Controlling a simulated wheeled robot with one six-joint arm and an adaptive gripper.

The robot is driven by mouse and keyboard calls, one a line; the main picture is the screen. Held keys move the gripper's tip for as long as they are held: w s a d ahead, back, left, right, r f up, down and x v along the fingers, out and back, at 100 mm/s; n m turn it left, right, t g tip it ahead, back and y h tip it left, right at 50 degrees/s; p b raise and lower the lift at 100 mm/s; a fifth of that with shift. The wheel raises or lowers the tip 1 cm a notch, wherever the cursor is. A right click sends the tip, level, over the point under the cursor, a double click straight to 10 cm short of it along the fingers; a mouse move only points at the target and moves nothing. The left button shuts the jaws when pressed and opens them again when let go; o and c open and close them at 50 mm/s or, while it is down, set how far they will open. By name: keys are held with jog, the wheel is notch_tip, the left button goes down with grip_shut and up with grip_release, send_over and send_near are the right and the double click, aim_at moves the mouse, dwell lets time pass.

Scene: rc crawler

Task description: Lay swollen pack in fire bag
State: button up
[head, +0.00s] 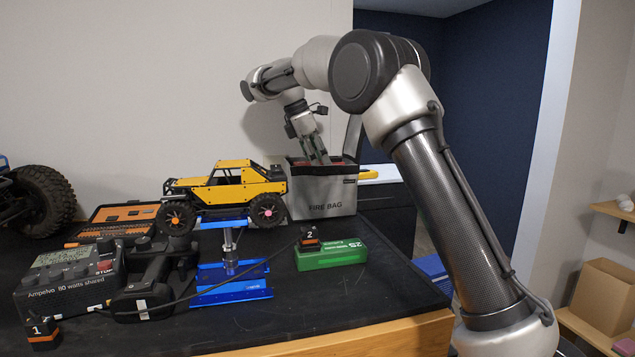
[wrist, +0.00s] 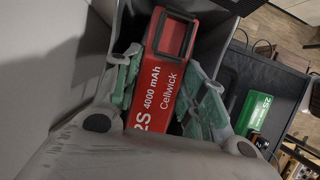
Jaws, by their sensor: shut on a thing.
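The fire bag (head: 322,198), a grey open-topped bag with a dark rim and its lid raised behind, stands at the back right of the table. My gripper (head: 318,158) reaches down into its mouth. In the wrist view my gripper (wrist: 168,92) is shut on a red pack (wrist: 165,85) marked 2S 4000 mAh Cellwick, with a green-padded finger on each side. The pack is within the bag's opening, between its grey walls (wrist: 213,38). Whether it touches the bag's floor cannot be told. No swelling is clear from this angle.
A green 2S pack (head: 330,256) lies in front of the bag, with a black tag 2 (head: 309,238) by it. A yellow crawler (head: 230,187) sits on a blue stand (head: 232,283) to the left. A charger (head: 68,280) and tools (head: 120,218) fill the left side.

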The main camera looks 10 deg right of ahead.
jog(key=shift+f, duration=2.35)
jog(key=shift+f, duration=0.6)
jog(key=o, duration=1)
jog(key=shift+c, duration=0.2)
